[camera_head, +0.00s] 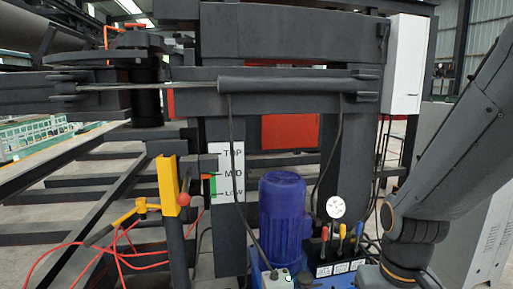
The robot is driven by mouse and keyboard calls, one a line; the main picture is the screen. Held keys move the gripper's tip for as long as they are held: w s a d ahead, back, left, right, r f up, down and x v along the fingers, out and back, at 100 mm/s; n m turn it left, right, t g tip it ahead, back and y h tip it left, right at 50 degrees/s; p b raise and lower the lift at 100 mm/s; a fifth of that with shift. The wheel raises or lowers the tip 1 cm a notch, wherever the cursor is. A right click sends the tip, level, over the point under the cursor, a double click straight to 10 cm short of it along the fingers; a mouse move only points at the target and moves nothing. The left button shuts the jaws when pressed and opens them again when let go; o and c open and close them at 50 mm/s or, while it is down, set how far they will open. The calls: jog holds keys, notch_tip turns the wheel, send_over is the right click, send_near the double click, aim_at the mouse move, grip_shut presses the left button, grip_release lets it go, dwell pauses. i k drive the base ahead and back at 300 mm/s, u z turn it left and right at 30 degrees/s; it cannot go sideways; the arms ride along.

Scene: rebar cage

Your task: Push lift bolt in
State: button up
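A yellow upright block (167,185) stands left of centre. A round orange-red knob (184,199) shows at its right side. A yellow lever or rod (130,211) reaches left and down from its lower left. Which of these parts is the lift bolt, and how far in it sits, I cannot tell. A white scale plate (229,172) marked TOP, MID and LOW stands just right, with an orange and green marker (209,186) near MID. My arm is at the right edge, apart from these parts. My gripper is out of view.
A blue motor (282,211) stands right of the scale plate. A pressure gauge (336,207) and several coloured valve levers (341,236) are right of it. A red hose (95,250) loops at lower left. A black cable hangs before the plate. Dark steel beams cross above.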

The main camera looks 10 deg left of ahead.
aim_at(184, 199)
jog(key=u, duration=1.25)
